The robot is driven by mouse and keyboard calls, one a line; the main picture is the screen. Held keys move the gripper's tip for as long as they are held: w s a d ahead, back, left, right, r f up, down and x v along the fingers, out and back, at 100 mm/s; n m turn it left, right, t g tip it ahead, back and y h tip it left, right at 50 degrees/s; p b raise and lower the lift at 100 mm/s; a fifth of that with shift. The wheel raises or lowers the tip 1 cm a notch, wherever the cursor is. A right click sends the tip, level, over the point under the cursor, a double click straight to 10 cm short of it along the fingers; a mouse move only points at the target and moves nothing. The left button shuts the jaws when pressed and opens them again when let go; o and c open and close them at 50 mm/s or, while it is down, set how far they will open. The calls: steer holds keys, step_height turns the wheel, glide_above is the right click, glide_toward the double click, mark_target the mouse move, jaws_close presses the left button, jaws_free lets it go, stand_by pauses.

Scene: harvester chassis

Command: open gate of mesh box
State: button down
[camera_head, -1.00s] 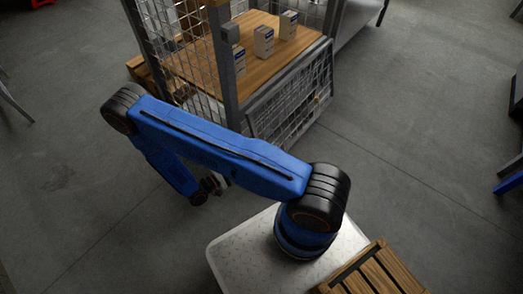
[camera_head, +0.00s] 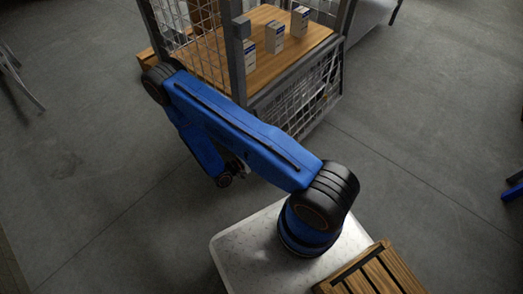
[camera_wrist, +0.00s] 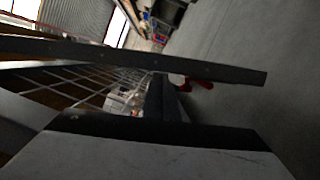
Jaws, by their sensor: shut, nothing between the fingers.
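The mesh box (camera_head: 237,62) stands at the top of the head view, with grey posts and wire mesh sides around a wooden shelf. Its front is open above the shelf. The mesh gate (camera_head: 318,98) hangs down below the shelf's front edge, partly hidden behind my blue arm. My gripper (camera_head: 238,168) is low in front of the box, mostly hidden by my arm, and looks empty. In the wrist view, my gripper's dark fingers (camera_wrist: 165,100) are shut, close to wire mesh (camera_wrist: 85,85) and a dark bar (camera_wrist: 150,58). I cannot tell whether they touch.
Several white cartons (camera_head: 275,37) stand on the wooden shelf (camera_head: 270,68). A slatted wooden crate (camera_head: 372,272) sits at the lower right, on or beside my base.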

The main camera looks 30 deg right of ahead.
steer(key=shift+d, duration=0.25)
steer(key=s+d+r+n, duration=0.2)
steer(key=s+n, duration=0.1)
steer(key=s, duration=0.4)
steer(key=shift+d+r+n+t+h, duration=0.2)
steer(key=shift+r+n+t+h, duration=0.1)
steer(key=shift+r, duration=0.05)
steer(key=shift+w, duration=0.1)
